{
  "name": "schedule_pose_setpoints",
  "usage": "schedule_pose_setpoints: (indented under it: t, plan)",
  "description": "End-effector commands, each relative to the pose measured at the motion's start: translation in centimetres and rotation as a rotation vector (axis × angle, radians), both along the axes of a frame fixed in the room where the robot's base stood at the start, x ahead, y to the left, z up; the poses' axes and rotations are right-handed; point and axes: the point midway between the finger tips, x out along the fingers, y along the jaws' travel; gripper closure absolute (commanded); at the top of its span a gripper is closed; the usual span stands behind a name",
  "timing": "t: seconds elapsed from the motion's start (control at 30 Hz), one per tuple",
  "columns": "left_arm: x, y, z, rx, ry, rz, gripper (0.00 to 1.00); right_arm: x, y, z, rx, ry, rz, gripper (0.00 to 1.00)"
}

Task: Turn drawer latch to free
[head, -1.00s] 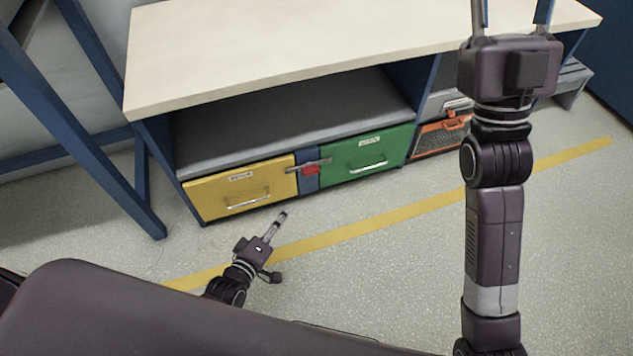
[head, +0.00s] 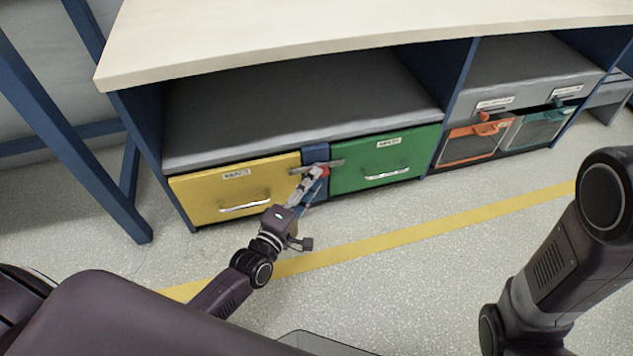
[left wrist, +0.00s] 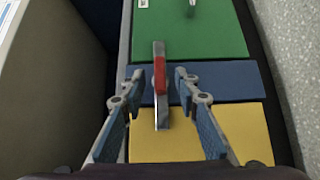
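The drawer latch (head: 335,163) is a grey metal bar with a red grip, on the blue post between the yellow drawer (head: 205,200) and the green drawer (head: 350,178). In the left wrist view the latch (left wrist: 159,75) lies across the blue post, its ends overlapping both drawer fronts. My left gripper (head: 318,174) is at the latch, partly hiding the red grip in the head view. In the wrist view its fingers (left wrist: 158,76) are open, one on each side of the grip, with gaps visible. My right gripper is outside the views.
Both drawers look closed under the grey shelf (head: 300,105) and pale worktop (head: 300,35). Orange (head: 468,147) and teal-fronted (head: 540,128) bins sit to the right. A blue frame leg (head: 70,140) stands at left. The floor in front is clear, with a yellow line (head: 420,230).

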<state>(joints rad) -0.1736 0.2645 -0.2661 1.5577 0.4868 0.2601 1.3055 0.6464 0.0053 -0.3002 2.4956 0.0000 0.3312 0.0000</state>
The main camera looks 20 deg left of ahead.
Motion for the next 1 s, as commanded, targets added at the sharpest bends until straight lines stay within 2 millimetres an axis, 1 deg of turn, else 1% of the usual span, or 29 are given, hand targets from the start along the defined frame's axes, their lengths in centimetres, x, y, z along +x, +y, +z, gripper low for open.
schedule_pose_setpoints:
  t: [0.03, 0.1, 0.2, 0.47, 0.73, 1.0]
  plan:
    - [0.7, -0.1, -0.3, 0.0, -0.001, 0.001, 0.71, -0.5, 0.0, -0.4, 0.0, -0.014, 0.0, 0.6]
    - [1.4, -0.2, -0.2, 0.001, -0.002, 0.001, 0.71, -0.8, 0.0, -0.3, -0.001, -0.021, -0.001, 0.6]
    - [1.8, -0.3, -0.2, 0.001, 0.001, 0.001, 0.71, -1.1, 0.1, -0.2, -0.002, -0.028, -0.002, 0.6]
    - [2.0, -0.3, 0.0, 0.002, 0.002, 0.0, 0.71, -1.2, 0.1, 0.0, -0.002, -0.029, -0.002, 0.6]
    - [1.9, -0.3, 0.0, 0.002, 0.002, 0.0, 1.0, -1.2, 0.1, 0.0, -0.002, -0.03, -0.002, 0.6]
    - [1.9, -0.3, -0.1, 0.002, 0.002, 0.0, 1.0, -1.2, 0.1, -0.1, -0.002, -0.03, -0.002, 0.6]
